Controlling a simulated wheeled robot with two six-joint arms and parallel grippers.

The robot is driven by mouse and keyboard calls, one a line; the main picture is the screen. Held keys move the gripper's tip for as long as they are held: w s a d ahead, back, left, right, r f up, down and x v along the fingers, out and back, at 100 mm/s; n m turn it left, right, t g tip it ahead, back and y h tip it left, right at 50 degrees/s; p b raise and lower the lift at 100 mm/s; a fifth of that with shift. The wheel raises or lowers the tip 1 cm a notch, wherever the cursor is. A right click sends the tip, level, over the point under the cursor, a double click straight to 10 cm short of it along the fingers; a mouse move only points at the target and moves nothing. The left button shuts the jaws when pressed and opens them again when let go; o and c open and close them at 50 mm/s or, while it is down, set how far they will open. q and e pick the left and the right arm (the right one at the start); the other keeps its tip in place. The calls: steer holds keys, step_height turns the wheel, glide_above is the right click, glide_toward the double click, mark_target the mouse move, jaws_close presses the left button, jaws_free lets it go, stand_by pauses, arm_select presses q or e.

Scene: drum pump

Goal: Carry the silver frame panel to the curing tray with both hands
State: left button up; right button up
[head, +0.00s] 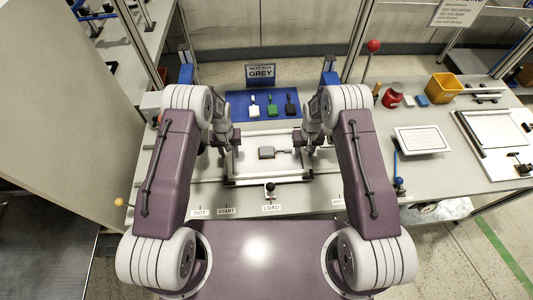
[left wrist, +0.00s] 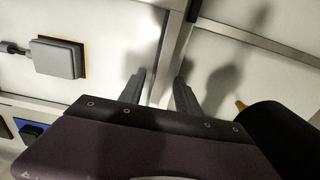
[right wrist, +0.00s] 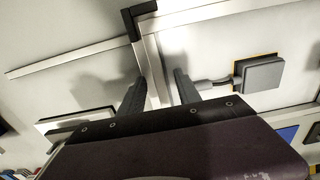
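The silver frame panel (head: 262,181) lies on the bench in front of me, a rectangle of silver bars around a pale surface. My left gripper (head: 230,146) is over its left side bar; in the left wrist view that bar (left wrist: 171,48) runs between the two parted fingers (left wrist: 160,78). My right gripper (head: 311,147) is over its right side; in the right wrist view a silver bar (right wrist: 152,62) with a black corner runs between the parted fingers (right wrist: 157,77). Both look open around the bars. No label marks the curing tray; a white dotted tray (head: 421,139) lies on the right.
A grey paddle (head: 267,153) lies inside the frame. Behind is a blue mat (head: 238,105) with white, green and black paddles and a GREY sign (head: 261,74). To the right are a red pot (head: 392,97), a yellow bin (head: 442,88) and a clamped white board (head: 495,130).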

arm_select(q)
jaws_close()
arm_select(e)
jaws_close()
arm_select(q)
steer(key=shift+w, duration=0.1)
arm_select(e)
steer(key=shift+w, duration=0.1)
stand_by(0.8)
